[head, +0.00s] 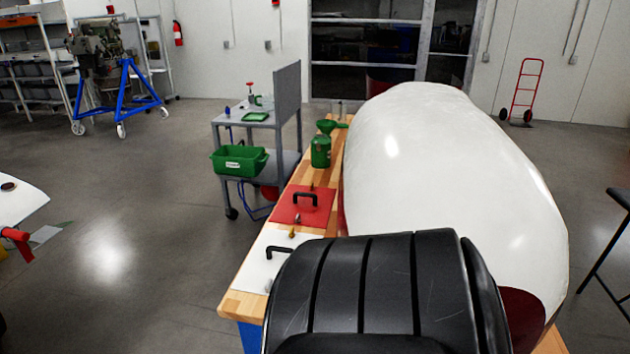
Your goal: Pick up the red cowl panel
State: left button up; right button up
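The red panel (285,212) lies flat on the long wooden workbench (240,304), left of a large white rounded cowl. It has a black bar handle (305,196) standing up from its top, near its right side. A white panel (252,264) with a similar black handle (279,250) lies on the bench just nearer to me. Neither of my grippers is in view, and nothing touches the red panel's handle.
The white cowl (450,170) fills the bench's right side. A black ribbed shape (385,290) covers the near bench. A green can (320,152) stands beyond the red panel. A grey cart with a green bin (239,161) stands left of the bench.

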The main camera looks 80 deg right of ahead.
aim_at(314, 206)
jog(key=l+z, duration=0.1)
jog(key=z, duration=0.4)
jog(key=l+z, duration=0.1)
jog(key=z, duration=0.85)
jog(key=i+l+z, duration=0.1)
jog(key=z, duration=0.85)
jog(key=i, duration=0.05)
